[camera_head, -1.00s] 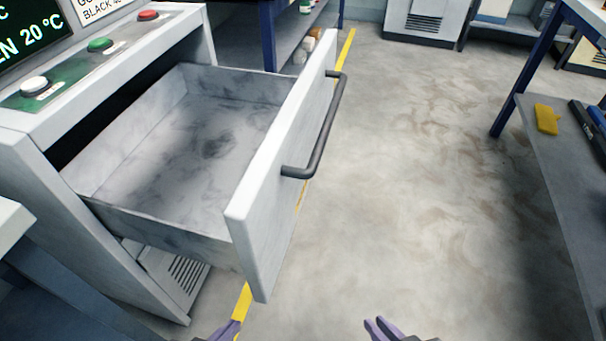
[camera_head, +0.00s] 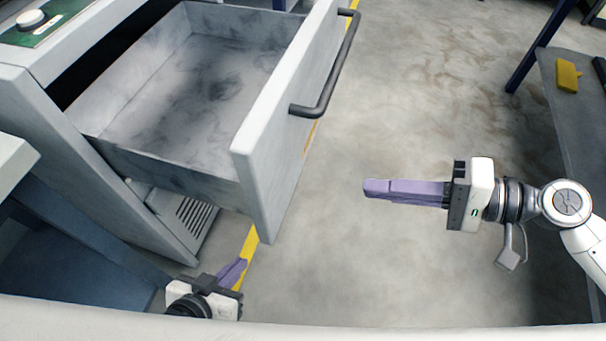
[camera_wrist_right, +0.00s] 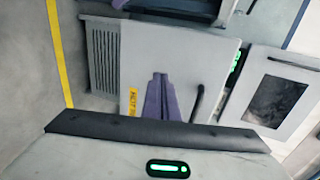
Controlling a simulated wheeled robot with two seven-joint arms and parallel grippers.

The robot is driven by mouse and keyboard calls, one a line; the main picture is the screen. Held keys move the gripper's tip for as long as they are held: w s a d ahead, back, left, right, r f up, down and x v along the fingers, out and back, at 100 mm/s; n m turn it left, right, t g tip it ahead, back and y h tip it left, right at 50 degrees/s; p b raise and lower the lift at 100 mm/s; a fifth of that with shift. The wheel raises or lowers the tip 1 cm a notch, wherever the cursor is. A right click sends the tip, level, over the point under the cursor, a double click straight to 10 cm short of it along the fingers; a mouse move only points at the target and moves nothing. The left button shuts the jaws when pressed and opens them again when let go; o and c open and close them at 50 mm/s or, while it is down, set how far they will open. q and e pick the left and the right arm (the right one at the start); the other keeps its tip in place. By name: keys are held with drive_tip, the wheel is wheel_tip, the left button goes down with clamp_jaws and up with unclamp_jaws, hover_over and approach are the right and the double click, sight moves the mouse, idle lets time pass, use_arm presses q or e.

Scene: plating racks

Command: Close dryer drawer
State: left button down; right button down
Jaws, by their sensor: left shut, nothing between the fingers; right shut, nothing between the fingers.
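The dryer drawer (camera_head: 262,150) is pulled well out of the white dryer cabinet (camera_head: 95,165), and its inside is empty. Its dark bar handle (camera_head: 330,75) is on the outer face of the front panel. My right gripper (camera_head: 368,188) is shut and empty, right of the drawer front and apart from it, with its purple fingers pointing left. In the right wrist view its fingers (camera_wrist_right: 160,98) show in front of a light panel with a dark handle. My left gripper (camera_head: 242,264) is shut and empty, below the drawer front near the yellow floor line.
A grey shelf (camera_head: 565,110) with a yellow item (camera_head: 568,75) stands at the right. A blue bench (camera_head: 70,250) is at the lower left. The floor (camera_head: 420,110) between drawer and shelf is clear.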

approach(282, 176)
drive_tip(key=x, duration=0.5)
drive_tip(key=shift+w+f, duration=0.1)
drive_tip(key=shift+f, duration=0.2)
drive_tip(key=shift+w+a, duration=0.1)
drive_tip(key=shift+a, duration=0.35)
